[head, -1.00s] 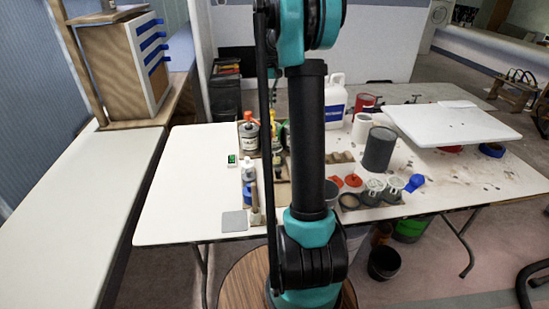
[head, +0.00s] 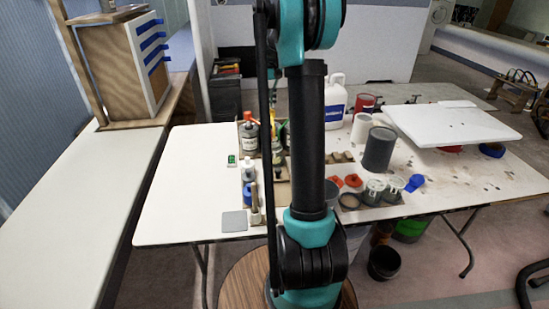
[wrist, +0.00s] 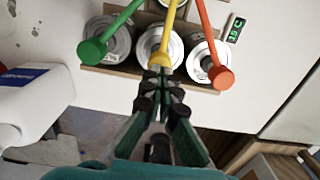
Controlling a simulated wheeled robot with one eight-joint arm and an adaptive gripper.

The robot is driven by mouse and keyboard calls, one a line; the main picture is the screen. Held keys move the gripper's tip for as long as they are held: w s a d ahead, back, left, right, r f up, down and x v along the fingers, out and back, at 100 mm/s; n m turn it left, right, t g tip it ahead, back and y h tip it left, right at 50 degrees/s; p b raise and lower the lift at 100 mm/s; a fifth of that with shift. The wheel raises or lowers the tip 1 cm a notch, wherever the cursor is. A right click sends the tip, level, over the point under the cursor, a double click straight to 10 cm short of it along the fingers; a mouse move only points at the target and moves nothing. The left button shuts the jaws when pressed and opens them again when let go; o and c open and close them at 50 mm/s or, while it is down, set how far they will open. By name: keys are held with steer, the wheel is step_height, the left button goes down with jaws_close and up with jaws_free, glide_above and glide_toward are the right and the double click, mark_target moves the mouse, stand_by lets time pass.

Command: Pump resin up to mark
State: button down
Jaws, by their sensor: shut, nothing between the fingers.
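Three cans with pumps stand in a row in the wrist view: green-topped pump (wrist: 92,50), yellow-topped pump (wrist: 160,60) in the middle, orange-topped pump (wrist: 220,77). My gripper (wrist: 160,88) is shut and empty, its tips right by the yellow pump's head; I cannot tell whether they touch. In the head view the orange-topped pump (head: 249,132) shows left of my arm, and the yellow one is mostly hidden. A cup (head: 331,190) stands partly behind my arm. No fill mark can be made out.
A small green display (head: 232,160) sits left of the cans. Bottles (head: 249,172), a grey square pad (head: 235,221), a white jug (head: 335,103), a dark grey cylinder (head: 379,150) and a white board (head: 452,125) crowd the table (head: 185,190). Its left part is clear.

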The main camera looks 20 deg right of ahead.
mark_target(271, 111)
steer(key=shift+f, duration=2.05)
steer(key=shift+r, duration=2.2)
steer(key=shift+r, duration=1.5)
